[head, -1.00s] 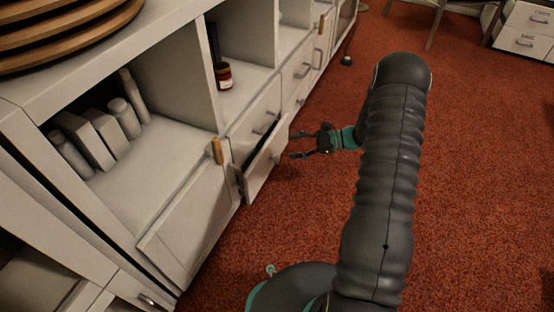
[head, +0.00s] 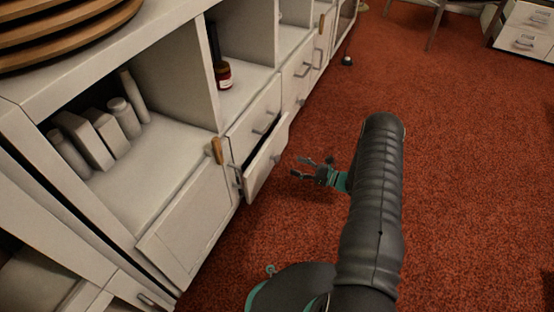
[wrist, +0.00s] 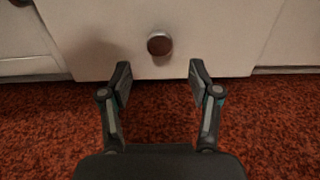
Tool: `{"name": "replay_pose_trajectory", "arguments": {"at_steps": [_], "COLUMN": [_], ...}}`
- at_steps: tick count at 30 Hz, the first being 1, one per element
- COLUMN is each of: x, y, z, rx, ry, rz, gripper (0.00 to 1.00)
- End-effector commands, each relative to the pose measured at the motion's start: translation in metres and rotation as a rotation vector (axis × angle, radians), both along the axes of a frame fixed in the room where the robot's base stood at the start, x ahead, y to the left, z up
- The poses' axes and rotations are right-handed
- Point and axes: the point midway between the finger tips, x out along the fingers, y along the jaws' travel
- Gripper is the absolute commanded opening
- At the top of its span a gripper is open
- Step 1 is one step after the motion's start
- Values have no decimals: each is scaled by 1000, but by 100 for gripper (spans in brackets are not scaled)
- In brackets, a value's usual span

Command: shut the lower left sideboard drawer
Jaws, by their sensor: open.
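The lower left sideboard drawer (head: 266,165) stands partly pulled out below a shut upper drawer, with a dark gap along its top edge. In the wrist view its pale front (wrist: 210,32) fills the upper middle, with a round dark knob (wrist: 159,44) on it. My gripper (head: 298,168) is open and empty, a short way to the right of the drawer front, low over the carpet. In the wrist view the two fingers of my gripper (wrist: 158,82) are spread below and to either side of the knob, with nothing between them. The drawer's inside is mostly hidden.
The white sideboard (head: 180,165) has open shelves with pale containers (head: 105,130) and a dark bottle (head: 220,72). A cabinet door (head: 190,225) is left of the drawer. The red carpet (head: 460,180) is clear to the right. A chair (head: 437,22) stands far back.

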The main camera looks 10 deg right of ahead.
Motion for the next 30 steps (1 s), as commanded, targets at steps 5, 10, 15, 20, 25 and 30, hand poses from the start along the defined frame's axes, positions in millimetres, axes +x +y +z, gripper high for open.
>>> {"name": "replay_pose_trajectory", "arguments": {"at_steps": [5, 10, 15, 20, 25, 30], "x": [20, 37, 49, 54, 55, 55], "y": [29, 53, 68, 75, 76, 76], "z": [-1, 0, 0, 0, 0, 0], "rx": [-1, 0, -1, -1, -1, -1], "ry": [0, 0, 0, 1, 1, 1], "rz": [3, 3, 1, 1, 0, 0], "gripper": [62, 62, 62, 62, 62, 50]}}
